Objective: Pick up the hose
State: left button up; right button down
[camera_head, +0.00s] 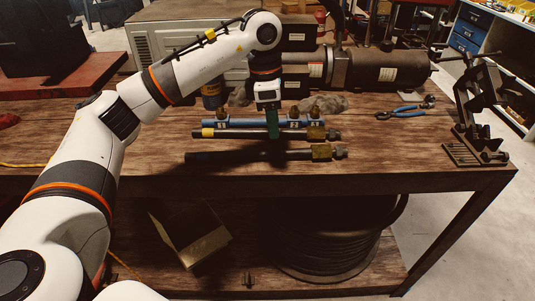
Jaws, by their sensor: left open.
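Two dark hoses lie side by side on the wooden workbench. The front hose (250,156) has a brass-coloured and metal fitting at its right end. The rear hose (238,133) has a yellow band near its left end and a fitting at its right. Behind them is a blue bar (245,123) with several small numbered, brass-topped pieces. My left gripper (272,136) points down over the rear hose and the blue bar, its greenish fingers hiding part of both. It is open; I cannot tell whether it touches the hose. My right gripper is out of view.
A large motor-like machine (385,70) stands behind the hoses. Below are an open box (195,240) and a coiled hose (320,240). The bench's front strip is clear.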

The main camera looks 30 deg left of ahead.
pick_arm(q)
jog(key=a+r+y, duration=0.2)
jog(key=a, duration=0.2)
jog(key=p, duration=0.1)
send_over(257, 151)
jog(key=shift+n, duration=0.3)
notch_tip(257, 151, down, 6)
jog(key=shift+s+r, duration=0.1)
jog(key=shift+a+f+p, duration=0.1)
jog(key=shift+f+p, duration=0.75)
jog(key=shift+f, duration=2.35)
jog(key=shift+r, duration=0.1)
grip_shut()
